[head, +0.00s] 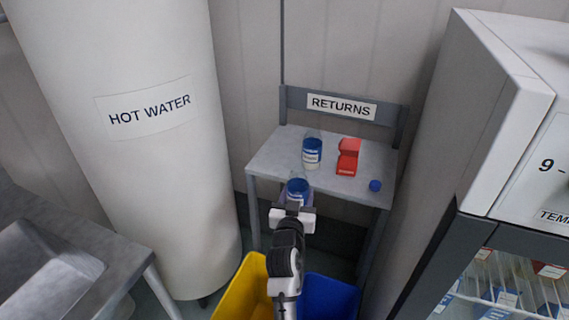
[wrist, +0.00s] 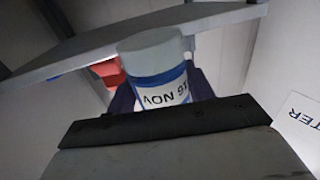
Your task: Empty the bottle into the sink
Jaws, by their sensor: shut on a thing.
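My gripper (head: 293,214) is shut on a bottle (head: 298,187) with a blue top part, in front of the small grey table's front edge. In the wrist view the held bottle (wrist: 158,70) shows a pale end, a blue band and a white label with upside-down lettering. The gripper hides part of it. A second bottle (head: 312,150), with a blue label, stands on the table. The sink (head: 45,268) is a grey metal basin at the lower left, only partly in view and well away from my gripper.
A white HOT WATER tank (head: 150,170) stands between sink and table. Yellow (head: 240,290) and blue (head: 330,298) bins sit below. A fridge (head: 500,265) stands right.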

